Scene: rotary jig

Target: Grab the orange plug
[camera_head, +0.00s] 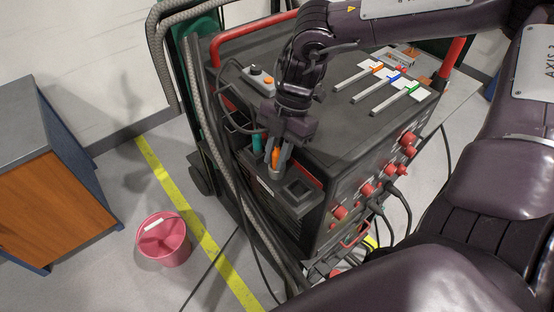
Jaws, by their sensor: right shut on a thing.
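The orange plug (276,158) stands upright at the left front edge of the dark machine's top (345,130). My right gripper (277,168) points down over it and is shut on it, with a finger on each side. The plug's lower end is hidden in the holder area, so I cannot tell whether it is still seated. A teal plug (257,143) stands just left of the gripper. My left gripper is not in view.
A control box (258,80) with buttons lies on the machine top, and several coloured sliders (385,85) are at the right. Red connectors and cables (368,190) cover the front. A pink bucket (164,240) and a wooden cabinet (60,205) stand at left.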

